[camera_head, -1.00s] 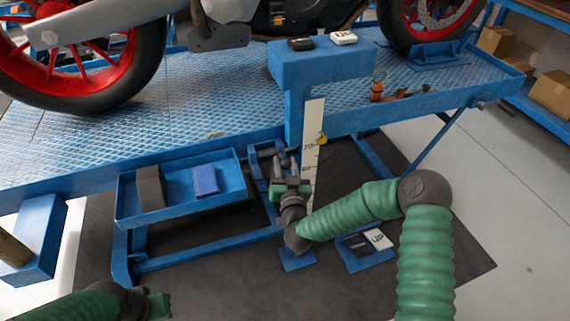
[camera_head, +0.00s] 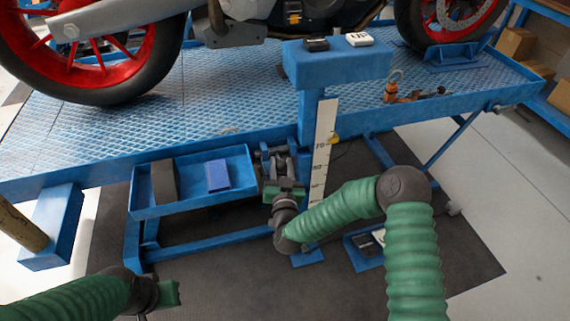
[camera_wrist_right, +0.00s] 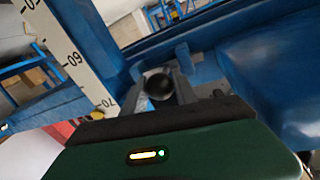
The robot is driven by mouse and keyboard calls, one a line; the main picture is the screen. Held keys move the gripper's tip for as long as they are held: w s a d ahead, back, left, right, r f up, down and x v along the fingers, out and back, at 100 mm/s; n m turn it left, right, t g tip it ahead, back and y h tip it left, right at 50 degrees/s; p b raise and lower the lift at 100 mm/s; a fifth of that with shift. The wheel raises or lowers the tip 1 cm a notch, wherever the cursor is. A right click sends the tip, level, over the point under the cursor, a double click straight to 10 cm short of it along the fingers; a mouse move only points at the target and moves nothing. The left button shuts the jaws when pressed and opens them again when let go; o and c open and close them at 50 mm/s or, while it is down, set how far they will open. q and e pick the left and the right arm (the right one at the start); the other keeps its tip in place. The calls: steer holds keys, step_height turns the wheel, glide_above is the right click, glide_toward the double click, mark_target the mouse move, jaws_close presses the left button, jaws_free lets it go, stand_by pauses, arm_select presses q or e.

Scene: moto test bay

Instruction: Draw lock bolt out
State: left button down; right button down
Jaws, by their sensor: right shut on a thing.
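The lock bolt (camera_wrist_right: 158,85) shows in the right wrist view as a round dark grey metal end between the two fingers. My right gripper (camera_wrist_right: 159,90) is shut on it. In the head view my right gripper (camera_head: 278,158) is beside the scale post, under the lift table's edge, and the bolt is too small to make out there. My left gripper (camera_head: 168,294) is at the lower left, away from the bolt, and its fingers are not clear.
A blue post (camera_head: 312,110) with a white height scale (camera_head: 322,150) stands just right of my right gripper. A blue tray (camera_head: 235,167) is on its left. The lift table (camera_head: 240,98) carries a motorcycle above.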

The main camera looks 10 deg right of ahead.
steer(key=c, duration=1.3)
jaws_free()
steer(key=shift+a, duration=0.2)
steer(key=shift+o, duration=1.5)
steer(key=shift+a, duration=0.15)
steer(key=shift+s, duration=0.1)
